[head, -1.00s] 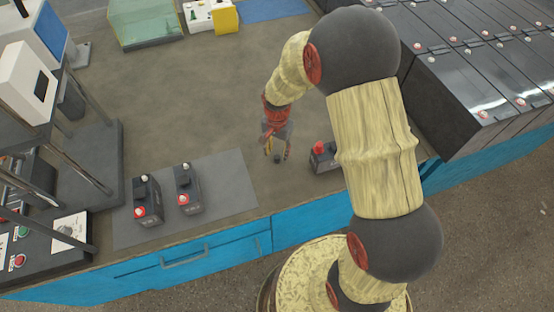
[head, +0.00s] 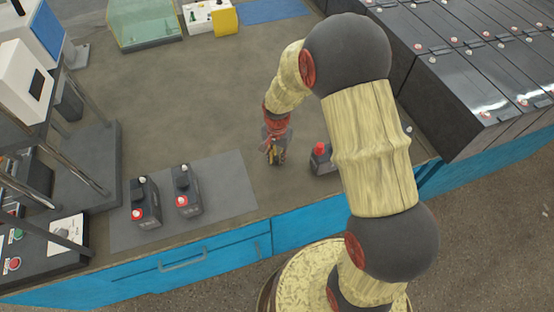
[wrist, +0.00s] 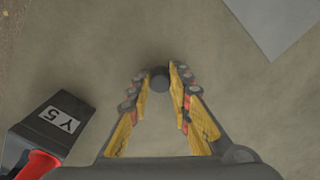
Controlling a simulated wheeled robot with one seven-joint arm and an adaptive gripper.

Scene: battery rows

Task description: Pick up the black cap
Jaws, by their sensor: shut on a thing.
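The black cap (wrist: 159,80) is a small dark round piece between my fingertips in the wrist view. My gripper (wrist: 160,82) is shut on it, with a yellow finger on each side. In the head view my gripper (head: 273,161) points down at the bench top, right of the grey mat. The cap is hard to make out there, hidden by the fingers. I cannot tell whether the cap still touches the bench.
A battery with a red cap (head: 320,152) stands just right of my gripper; its label shows in the wrist view (wrist: 61,118). Two batteries (head: 146,203) (head: 186,190) stand on the grey mat (head: 235,185). Large black batteries (head: 455,95) line the right. The middle bench is clear.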

